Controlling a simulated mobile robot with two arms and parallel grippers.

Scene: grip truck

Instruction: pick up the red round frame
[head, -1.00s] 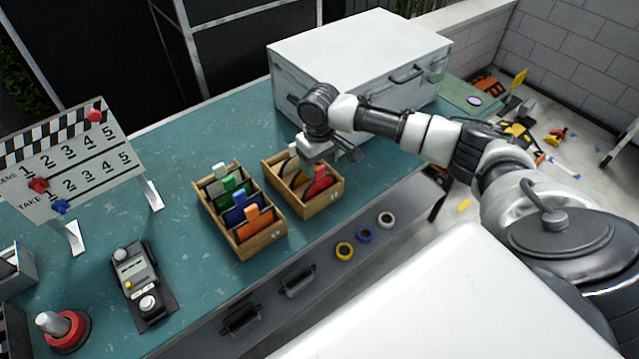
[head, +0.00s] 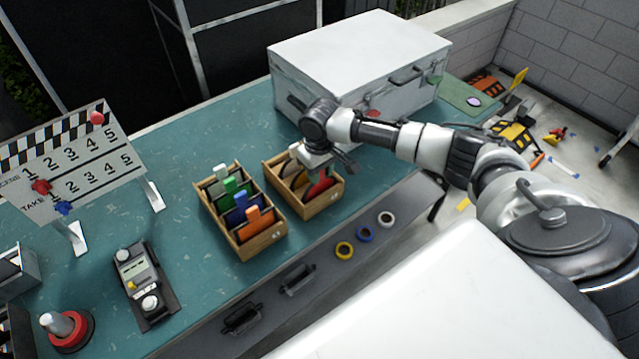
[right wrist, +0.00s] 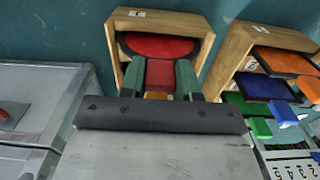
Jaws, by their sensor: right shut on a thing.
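The red round frame (head: 319,188) stands in the right-hand wooden box (head: 322,208), in the slot nearest the front. In the right wrist view the red round frame (right wrist: 158,46) shows as a rounded red plate inside the box (right wrist: 121,50). My right gripper (right wrist: 161,76) is shut on its upright red tab, with one finger on each side. In the head view my right gripper (head: 330,163) is over that box and hides the tab. The frame's lower part is hidden in the box. My left gripper is not in view.
A second wooden box (head: 262,240) with grey, green, blue and orange frames stands just left. A big white case (head: 350,60) stands close behind my gripper. A clapperboard (head: 75,165) and a light meter (head: 140,280) are left.

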